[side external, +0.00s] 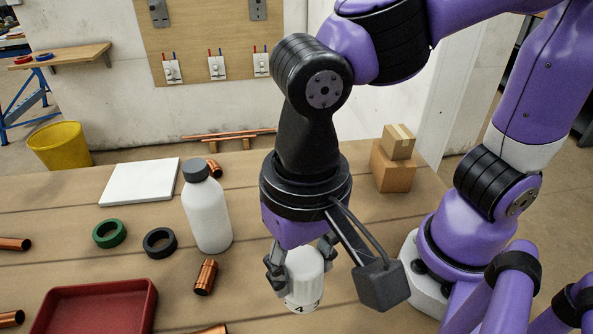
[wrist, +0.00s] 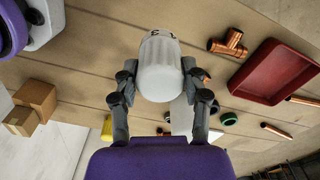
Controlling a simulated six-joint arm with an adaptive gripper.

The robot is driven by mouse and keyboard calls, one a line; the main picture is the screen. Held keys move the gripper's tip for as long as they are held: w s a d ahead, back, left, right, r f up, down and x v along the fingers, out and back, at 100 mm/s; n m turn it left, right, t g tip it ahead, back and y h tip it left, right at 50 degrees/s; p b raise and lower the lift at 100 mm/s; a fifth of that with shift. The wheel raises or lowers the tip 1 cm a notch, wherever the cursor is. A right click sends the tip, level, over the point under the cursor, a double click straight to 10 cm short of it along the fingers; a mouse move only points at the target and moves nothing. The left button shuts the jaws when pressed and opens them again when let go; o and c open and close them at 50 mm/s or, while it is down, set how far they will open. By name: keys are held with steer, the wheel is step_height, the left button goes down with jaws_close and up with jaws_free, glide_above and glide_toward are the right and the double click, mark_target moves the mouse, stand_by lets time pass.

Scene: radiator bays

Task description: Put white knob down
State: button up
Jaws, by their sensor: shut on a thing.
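The white knob (side external: 304,277) is a ribbed white cylinder with dark markings around its lower end. My gripper (side external: 300,268) is shut on it, with a dark finger on each side. In the side view the knob hangs upright below my gripper over the wooden bench, its marked end down. I cannot tell whether it touches the bench. In the wrist view the knob (wrist: 160,68) sits between the two fingertips (wrist: 158,82), its marked end pointing away from my gripper.
A white bottle (side external: 207,212) with a grey cap stands left of my gripper. A copper fitting (side external: 206,277), black ring (side external: 159,242), green ring (side external: 109,233), red tray (side external: 98,305) and white board (side external: 139,181) lie further left. Cardboard boxes (side external: 393,166) stand behind right. Bench beside the boxes is bare.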

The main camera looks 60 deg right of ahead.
steer(key=shift+w+d+f, duration=0.6)
steer(key=shift+w+f, duration=0.75)
steer(key=shift+f, duration=0.2)
steer(key=shift+w+d+f, duration=0.65)
steer(key=shift+w+f, duration=0.75)
steer(key=shift+f, duration=0.2)
steer(key=shift+w+d+f, duration=0.6)
steer(key=shift+w+f, duration=0.75)
steer(key=shift+f, duration=0.2)
steer(key=o, duration=1.2)
steer(key=shift+f, duration=0.15)
